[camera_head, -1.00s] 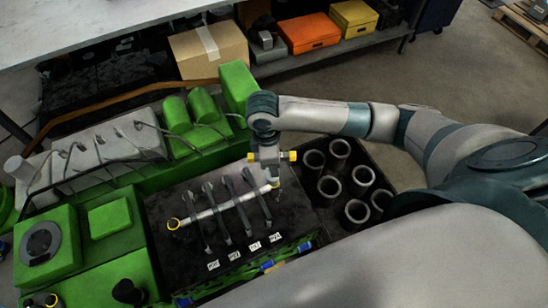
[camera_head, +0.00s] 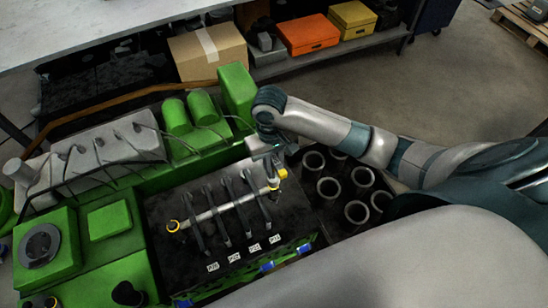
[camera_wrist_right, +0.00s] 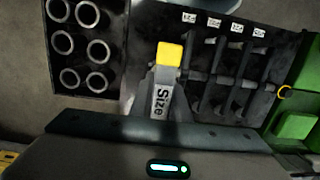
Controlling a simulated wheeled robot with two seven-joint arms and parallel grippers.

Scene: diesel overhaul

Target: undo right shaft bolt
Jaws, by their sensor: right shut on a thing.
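The rocker shaft (camera_head: 222,210) is a pale rod running across the dark head of the green engine, with dark rockers on it. A yellow ring marks its left-end bolt (camera_head: 172,225); a bit of yellow (camera_head: 272,184) shows at its right end, where the right bolt is mostly hidden. My right gripper (camera_head: 275,163) is over that right end, shut on a tool with a yellow end (camera_head: 283,173). In the right wrist view the tool's yellow end (camera_wrist_right: 169,55) stands out beyond a grey part marked "Size". Whether the tool touches the bolt cannot be told. My left gripper is out of view.
A dark tray (camera_head: 310,195) with several upright grey cylinders is right of the engine head. Two green canisters (camera_head: 176,115) and a tall green block (camera_head: 237,90) stand behind the gripper. Labels (camera_head: 233,258) line the head's front edge. A shelf with boxes is farther back.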

